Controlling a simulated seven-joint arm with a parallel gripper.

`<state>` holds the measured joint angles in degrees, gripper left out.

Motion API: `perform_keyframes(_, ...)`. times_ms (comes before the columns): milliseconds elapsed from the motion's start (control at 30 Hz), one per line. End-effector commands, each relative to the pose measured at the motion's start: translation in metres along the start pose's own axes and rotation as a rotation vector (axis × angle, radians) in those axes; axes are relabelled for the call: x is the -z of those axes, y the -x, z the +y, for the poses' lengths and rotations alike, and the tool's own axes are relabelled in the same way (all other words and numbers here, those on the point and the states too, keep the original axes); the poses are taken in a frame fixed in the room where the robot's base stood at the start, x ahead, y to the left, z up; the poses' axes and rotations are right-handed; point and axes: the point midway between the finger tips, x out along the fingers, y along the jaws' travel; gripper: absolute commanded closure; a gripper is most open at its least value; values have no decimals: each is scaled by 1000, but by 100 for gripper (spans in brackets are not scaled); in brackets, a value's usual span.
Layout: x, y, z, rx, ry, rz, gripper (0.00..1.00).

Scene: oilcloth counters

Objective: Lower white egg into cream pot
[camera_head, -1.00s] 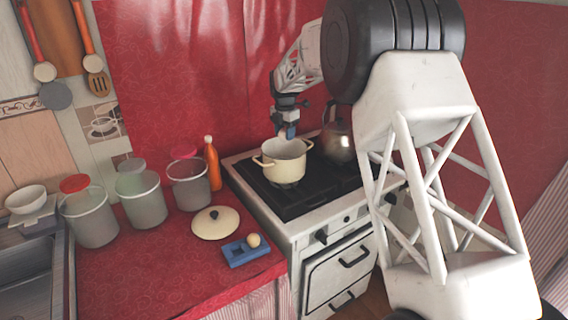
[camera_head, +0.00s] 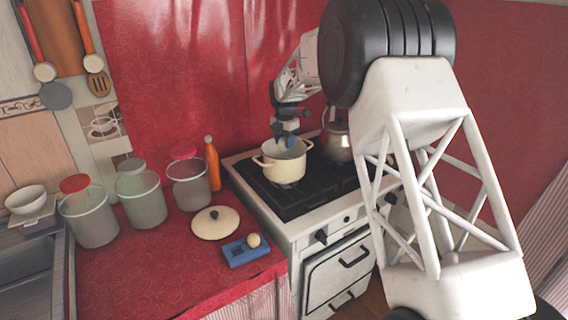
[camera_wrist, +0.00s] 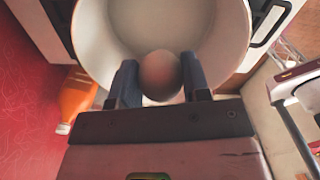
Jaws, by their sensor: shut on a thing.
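The cream pot (camera_head: 284,163) stands upright on the stove, open at the top, with a handle on each side. My gripper (camera_head: 287,142) points down at the pot's mouth, its fingertips at about rim level. In the wrist view, my gripper (camera_wrist: 160,78) is shut on the white egg (camera_wrist: 160,74), one blue finger on each side. The egg is in shadow over the pot's inside (camera_wrist: 150,25), near its rim. In the head view this egg is hidden by the fingers and pot.
A dark kettle (camera_head: 337,148) stands close right of the pot. An orange bottle (camera_head: 212,165) and several lidded jars (camera_head: 140,195) stand to the left. A cream lid (camera_head: 214,223) and a blue holder (camera_head: 240,252) with another egg (camera_head: 253,240) lie on the red counter.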

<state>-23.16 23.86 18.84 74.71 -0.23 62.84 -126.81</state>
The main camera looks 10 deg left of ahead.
Motion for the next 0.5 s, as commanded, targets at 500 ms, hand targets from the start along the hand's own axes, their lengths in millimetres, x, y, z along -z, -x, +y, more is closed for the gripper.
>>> perform_keyframes(500, 0, -18, 0, 1, 0, 1, 65)
